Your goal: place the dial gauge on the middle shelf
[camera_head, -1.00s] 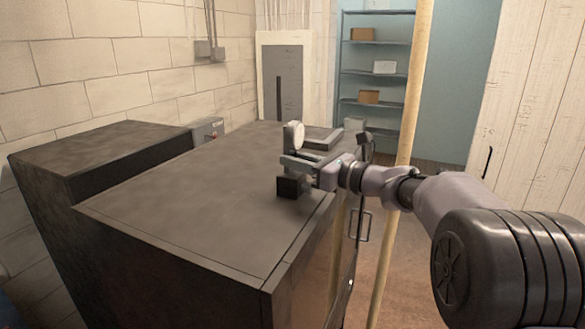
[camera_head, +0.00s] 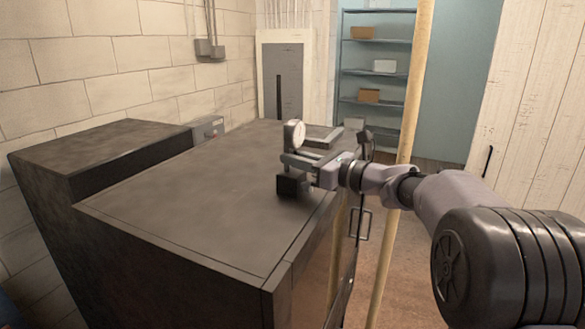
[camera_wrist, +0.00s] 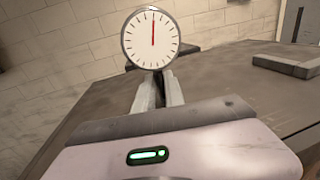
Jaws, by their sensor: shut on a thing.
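The dial gauge (camera_head: 294,133) has a round white face and stands upright at my gripper's tip, over the dark cabinet top. In the wrist view the gauge (camera_wrist: 151,40) shows tick marks and a red needle pointing up. My gripper (camera_head: 296,161) is shut on the gauge below its face; the fingers (camera_wrist: 158,92) hide the grip itself. A black block (camera_head: 291,184) shows directly under the fingers; I cannot tell whether it is the gauge's base or whether it touches the top. The blue-grey shelf unit (camera_head: 376,74) stands at the back, with several levels.
The dark cabinet top (camera_head: 200,205) is mostly clear, with a flat grey piece (camera_wrist: 288,66) at its far side. A pale vertical pole (camera_head: 409,130) stands between the cabinet and the right side. Brown boxes (camera_head: 369,95) and a white box (camera_head: 384,66) sit on shelves.

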